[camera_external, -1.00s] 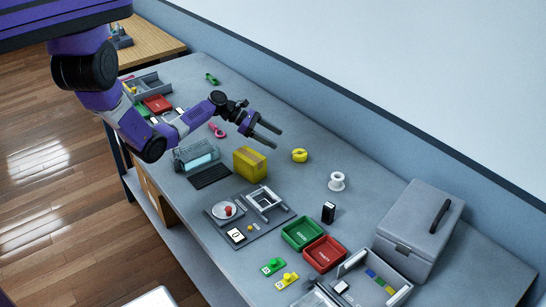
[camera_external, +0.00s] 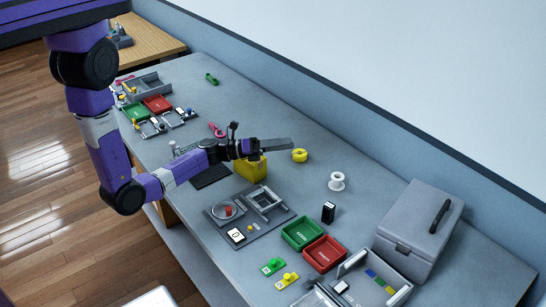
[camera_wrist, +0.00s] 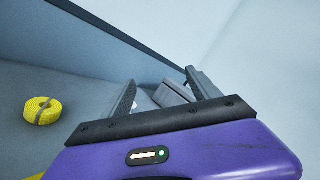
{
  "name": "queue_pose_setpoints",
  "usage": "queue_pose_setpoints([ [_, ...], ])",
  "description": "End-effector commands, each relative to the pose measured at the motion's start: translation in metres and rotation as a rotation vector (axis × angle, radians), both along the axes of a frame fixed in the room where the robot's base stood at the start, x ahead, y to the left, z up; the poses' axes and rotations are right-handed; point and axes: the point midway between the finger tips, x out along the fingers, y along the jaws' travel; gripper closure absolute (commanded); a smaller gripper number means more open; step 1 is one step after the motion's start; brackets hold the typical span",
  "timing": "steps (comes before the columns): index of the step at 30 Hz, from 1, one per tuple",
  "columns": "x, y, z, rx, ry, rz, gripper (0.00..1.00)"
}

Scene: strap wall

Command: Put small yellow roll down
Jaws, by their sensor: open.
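The small yellow roll (camera_external: 300,155) lies flat on the grey bench, toward the wall side. It also shows at the left of the wrist view (camera_wrist: 42,110), with a dark band across it. My gripper (camera_external: 290,144) is above the bench, just left of the roll in the external view and apart from it. In the wrist view my gripper (camera_wrist: 160,92) has its two fingers spread with nothing held between them. The roll lies outside the fingers, to their left.
A yellow box (camera_external: 250,170) stands below my wrist. The bench between roll and spool is clear.

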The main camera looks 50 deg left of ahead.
Motion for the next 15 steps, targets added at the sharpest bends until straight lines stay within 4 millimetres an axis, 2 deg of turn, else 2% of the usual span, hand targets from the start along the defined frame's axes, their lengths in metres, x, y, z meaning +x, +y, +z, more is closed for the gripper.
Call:
queue_pose_setpoints([
  [1, -0.021, -0.011, 0.007, -0.132, 0.042, 0.022, 0.29],
  [5, -0.066, -0.014, 0.027, -0.465, 0.157, 0.082, 0.29],
  [10, -0.13, 0.002, 0.039, -0.884, 0.334, 0.152, 0.29],
  [15, -0.196, 0.03, 0.044, -1.277, 0.524, 0.221, 0.29],
])
